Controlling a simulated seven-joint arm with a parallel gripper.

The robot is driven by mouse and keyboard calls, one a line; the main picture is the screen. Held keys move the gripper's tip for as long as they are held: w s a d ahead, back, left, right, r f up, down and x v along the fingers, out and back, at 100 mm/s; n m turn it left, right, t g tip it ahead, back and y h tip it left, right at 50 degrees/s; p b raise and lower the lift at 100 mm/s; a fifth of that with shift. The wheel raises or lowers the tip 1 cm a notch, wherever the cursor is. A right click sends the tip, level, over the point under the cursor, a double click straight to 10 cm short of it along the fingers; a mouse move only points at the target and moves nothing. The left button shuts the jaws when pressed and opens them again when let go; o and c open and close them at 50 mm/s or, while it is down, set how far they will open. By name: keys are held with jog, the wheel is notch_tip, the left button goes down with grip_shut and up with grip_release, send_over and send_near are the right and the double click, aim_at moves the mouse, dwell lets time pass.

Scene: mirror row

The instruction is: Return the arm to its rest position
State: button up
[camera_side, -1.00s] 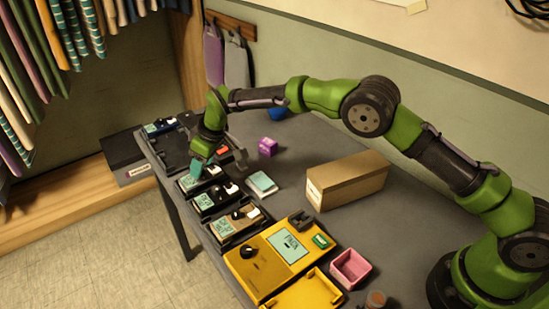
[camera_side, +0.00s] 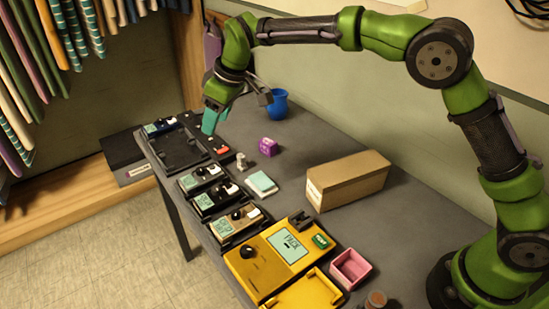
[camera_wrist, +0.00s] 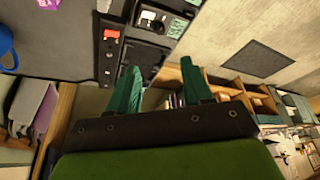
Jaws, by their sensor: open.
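My gripper (camera_side: 212,121) is raised above the far end of the grey table (camera_side: 300,225), over the black tray. Its teal fingers point down and look empty. In the wrist view my gripper (camera_wrist: 160,85) shows two teal fingers spread apart with nothing between them. My green arm arches high over the table from its base at the right.
A row of black devices (camera_side: 210,198) lines the table's left edge, with a black tray (camera_side: 180,150) beyond. A yellow unit (camera_side: 270,265), pink box (camera_side: 350,268), cardboard box (camera_side: 345,180), purple cube (camera_side: 268,147) and blue cup (camera_side: 278,104) stand on the table. The space above is clear.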

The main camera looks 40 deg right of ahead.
jog(key=s+d+r+m+t, duration=0.1)
jog(key=s+d+m, duration=0.2)
jog(key=s+d, duration=0.3)
jog(key=s+d+r+m+t, duration=0.1)
jog(key=s+d+m, duration=0.3)
jog(key=s, duration=1.1)
jog(key=s+d+r+m+t, duration=0.1)
jog(key=s+d+r+m, duration=0.1)
jog(key=s+d, duration=0.7)
jog(key=shift+s+r+m, duration=0.35)
jog(key=shift+s+m, duration=0.35)
jog(key=shift+s, duration=0.25)
